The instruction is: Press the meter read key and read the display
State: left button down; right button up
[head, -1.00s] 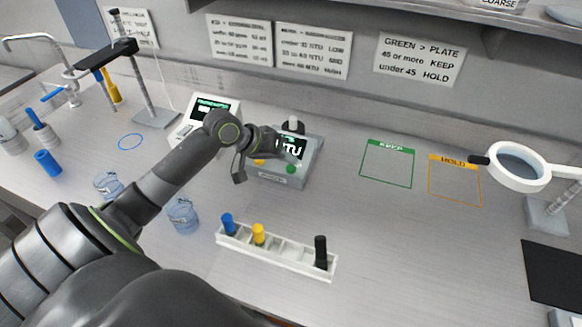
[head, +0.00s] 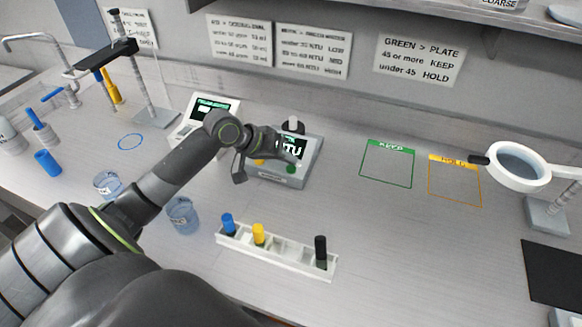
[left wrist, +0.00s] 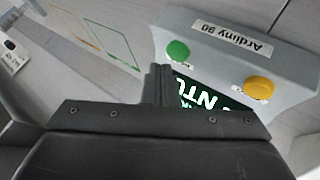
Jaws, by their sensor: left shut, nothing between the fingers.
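The meter (head: 310,160) is a grey box at the back middle of the bench, with a dark display showing "NTU". Its digits are mostly hidden behind my gripper. A green key (head: 291,169) and a yellow key (head: 260,162) sit on its front. In the left wrist view the green key (left wrist: 177,51) and the yellow key (left wrist: 259,87) show clear of the fingers, beside part of the display (left wrist: 205,97). My left gripper (head: 297,161) is shut and empty, over the meter's face near the display. Whether it touches the meter cannot be told. My right gripper is not in view.
A white rack (head: 275,251) with blue, yellow and black-capped vials stands in front. Two glass beakers (head: 183,215) are left of it. Green KEEP (head: 387,163) and orange HOLD (head: 455,181) outlines lie right of the meter, near a magnifier lamp (head: 517,167).

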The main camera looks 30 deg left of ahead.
pick_arm(q)
jog(key=shift+f, duration=0.15)
jog(key=shift+f, duration=0.25)
jog(key=shift+f, duration=0.5)
dwell(0.8)
jog(key=shift+r+p, duration=0.9)
jog(key=shift+p, duration=0.15)
